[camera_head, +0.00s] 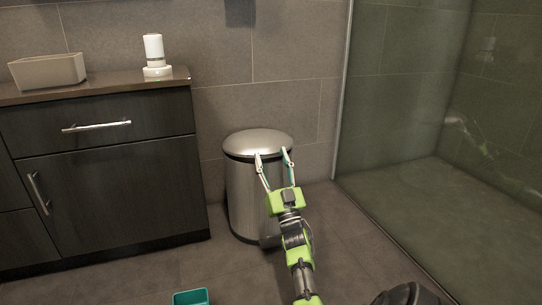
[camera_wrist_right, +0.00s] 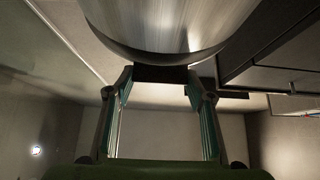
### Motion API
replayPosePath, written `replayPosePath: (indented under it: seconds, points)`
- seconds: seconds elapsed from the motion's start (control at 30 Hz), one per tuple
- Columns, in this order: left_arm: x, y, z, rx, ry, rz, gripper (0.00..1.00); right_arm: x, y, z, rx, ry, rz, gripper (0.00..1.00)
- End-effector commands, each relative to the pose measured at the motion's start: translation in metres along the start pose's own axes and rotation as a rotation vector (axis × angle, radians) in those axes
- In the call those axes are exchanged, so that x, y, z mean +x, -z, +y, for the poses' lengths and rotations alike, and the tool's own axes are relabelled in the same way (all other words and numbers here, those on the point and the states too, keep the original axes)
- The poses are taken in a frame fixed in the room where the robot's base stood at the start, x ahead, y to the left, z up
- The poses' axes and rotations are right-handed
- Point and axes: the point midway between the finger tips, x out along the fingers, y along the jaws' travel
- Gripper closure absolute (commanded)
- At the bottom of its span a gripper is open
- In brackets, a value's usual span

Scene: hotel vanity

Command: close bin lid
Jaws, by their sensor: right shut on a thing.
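A brushed-metal bin (camera_head: 243,196) stands upright on the floor against the wall, right of the vanity. Its domed silver lid (camera_head: 258,141) lies across the top, with a dark rim under its edge. My right gripper (camera_head: 272,154) is at the front edge of the lid, its two fingers spread around a part there. In the right wrist view the gripper (camera_wrist_right: 160,75) has a dark block between its fingertips, just by the curved metal of the bin (camera_wrist_right: 165,22). Whether a small gap stays under the lid is hard to tell. My left gripper is out of view.
A dark vanity (camera_head: 110,175) with a drawer handle stands left of the bin. A white dispenser (camera_head: 154,55) and a beige box (camera_head: 48,71) are on its top. A glass shower panel (camera_head: 400,90) is at the right. A teal container (camera_head: 190,297) sits at the bottom edge.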

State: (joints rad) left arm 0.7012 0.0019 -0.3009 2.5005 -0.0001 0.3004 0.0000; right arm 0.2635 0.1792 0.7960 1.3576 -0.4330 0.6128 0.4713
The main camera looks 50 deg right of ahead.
Motion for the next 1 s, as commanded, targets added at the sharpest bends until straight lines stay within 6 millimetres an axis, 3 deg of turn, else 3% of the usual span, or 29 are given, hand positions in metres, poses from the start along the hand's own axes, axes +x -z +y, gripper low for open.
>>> replayPosePath:
  seconds: [0.13, 0.6, 0.63, 0.67, 1.0]
  points:
    - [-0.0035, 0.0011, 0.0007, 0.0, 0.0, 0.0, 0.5, -0.0041, -0.009, 0.0008, -0.001, -0.002, 0.011, 0.9]
    - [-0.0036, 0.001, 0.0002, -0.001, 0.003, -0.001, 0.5, -0.0042, -0.009, 0.0008, -0.003, -0.001, 0.022, 0.9]
    - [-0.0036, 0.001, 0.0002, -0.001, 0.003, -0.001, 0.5, -0.0042, -0.0089, 0.0007, -0.003, -0.001, 0.022, 0.43]
    - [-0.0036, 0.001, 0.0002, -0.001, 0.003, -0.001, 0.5, -0.0041, -0.0088, 0.0007, -0.003, -0.001, 0.023, 0.36]
    - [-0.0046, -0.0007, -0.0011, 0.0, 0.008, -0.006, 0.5, -0.0035, -0.0066, 0.0005, -0.002, 0.001, 0.027, 0.33]
